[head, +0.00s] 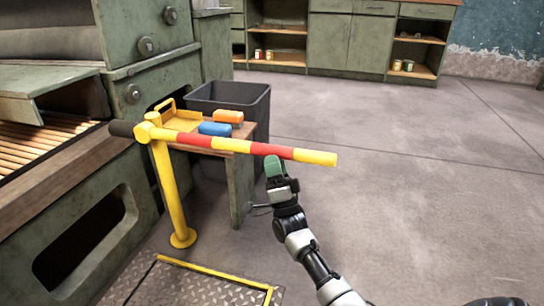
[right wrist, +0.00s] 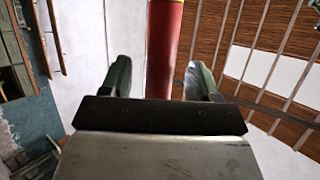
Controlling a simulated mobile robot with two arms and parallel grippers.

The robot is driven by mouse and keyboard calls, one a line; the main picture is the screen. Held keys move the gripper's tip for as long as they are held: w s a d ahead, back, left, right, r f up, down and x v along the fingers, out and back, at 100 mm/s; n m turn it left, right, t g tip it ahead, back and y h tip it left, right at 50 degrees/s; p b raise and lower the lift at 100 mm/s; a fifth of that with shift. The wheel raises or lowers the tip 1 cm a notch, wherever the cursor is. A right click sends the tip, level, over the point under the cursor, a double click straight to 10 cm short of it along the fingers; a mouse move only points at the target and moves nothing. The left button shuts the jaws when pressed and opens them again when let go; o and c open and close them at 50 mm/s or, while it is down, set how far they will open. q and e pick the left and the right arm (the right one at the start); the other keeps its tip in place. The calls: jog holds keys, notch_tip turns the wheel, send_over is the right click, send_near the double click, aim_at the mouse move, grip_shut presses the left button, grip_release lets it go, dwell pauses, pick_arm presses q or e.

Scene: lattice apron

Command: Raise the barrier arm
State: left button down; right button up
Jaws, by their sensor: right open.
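The barrier arm (head: 225,143) is a yellow and red striped bar with a dark end at the left. It lies nearly level, pivoting on a yellow post (head: 169,195) that stands on the floor. My right gripper (head: 275,168) is just below the bar's right half, by a red stripe. In the right wrist view the open right gripper's two fingers (right wrist: 160,78) stand apart, with the red part of the barrier arm (right wrist: 163,45) showing between and beyond them. Contact with the bar cannot be told. My left gripper is not in view.
A small table (head: 240,185) behind the bar carries a yellow tray (head: 183,124), a blue object (head: 215,129) and an orange object (head: 228,116). A dark bin (head: 262,105) stands behind it. Green machinery (head: 70,215) fills the left. The floor at right is clear.

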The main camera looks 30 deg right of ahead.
aim_at(272, 150)
jog(key=shift+b+x, duration=0.45)
jog(key=shift+x, duration=1.4)
grip_shut()
